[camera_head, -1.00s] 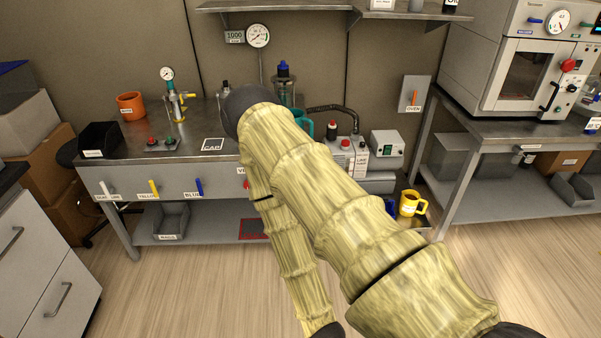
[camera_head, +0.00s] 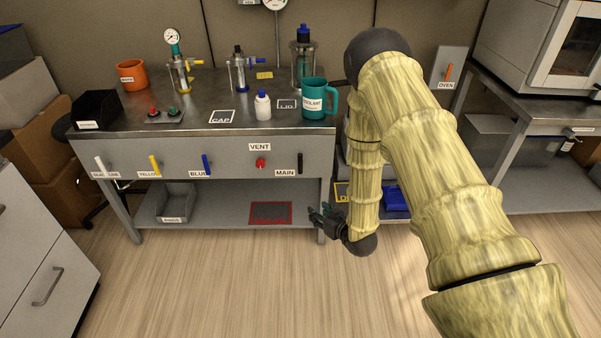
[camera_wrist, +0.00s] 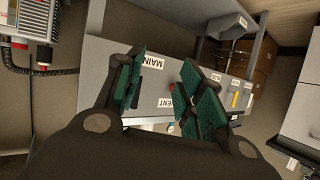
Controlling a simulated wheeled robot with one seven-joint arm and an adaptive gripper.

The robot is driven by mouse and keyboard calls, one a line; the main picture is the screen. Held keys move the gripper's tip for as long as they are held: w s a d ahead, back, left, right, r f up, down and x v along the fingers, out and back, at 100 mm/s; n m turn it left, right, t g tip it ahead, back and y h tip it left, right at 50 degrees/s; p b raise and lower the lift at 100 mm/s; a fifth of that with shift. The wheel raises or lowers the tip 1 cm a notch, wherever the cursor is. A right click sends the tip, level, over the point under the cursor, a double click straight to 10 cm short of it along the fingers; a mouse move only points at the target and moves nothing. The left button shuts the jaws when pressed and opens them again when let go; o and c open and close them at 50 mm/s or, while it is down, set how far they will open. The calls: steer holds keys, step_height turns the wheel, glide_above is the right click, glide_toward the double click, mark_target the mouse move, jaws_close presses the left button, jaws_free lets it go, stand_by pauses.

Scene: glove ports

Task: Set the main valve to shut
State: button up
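The main valve (camera_head: 300,162) is a black lever at the right end of the grey bench front, just right of its MAIN label (camera_head: 285,172). The lever stands roughly upright. My gripper (camera_head: 322,215) is open and empty, below and slightly right of the lever, apart from it, in front of the bench's lower shelf. In the wrist view my gripper's green-padded fingers (camera_wrist: 162,88) are spread, with the MAIN label (camera_wrist: 153,62) showing between them. There the left finger seems to hide most or all of the lever.
The red vent knob (camera_head: 260,162) sits left of the main valve. Blue (camera_head: 206,164), yellow (camera_head: 155,164) and white (camera_head: 100,163) levers lie farther left. A teal mug (camera_head: 318,99) and a white bottle (camera_head: 262,106) stand on the bench above. The floor in front is clear.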

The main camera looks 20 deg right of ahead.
mark_target(300, 169)
steer(key=w+d+r+n+t+y+b, duration=0.2)
steer(key=w+r+t+y+b, duration=0.15)
steer(key=w+r, duration=0.55)
steer(key=shift+t+h, duration=0.35)
steer(key=x, duration=0.4)
steer(key=f+x, duration=0.1)
steer(key=x, duration=0.6)
steer(key=shift+w+d+f, duration=0.2)
steer(key=shift+w+d, duration=0.05)
steer(key=shift+w, duration=0.15)
jaws_close()
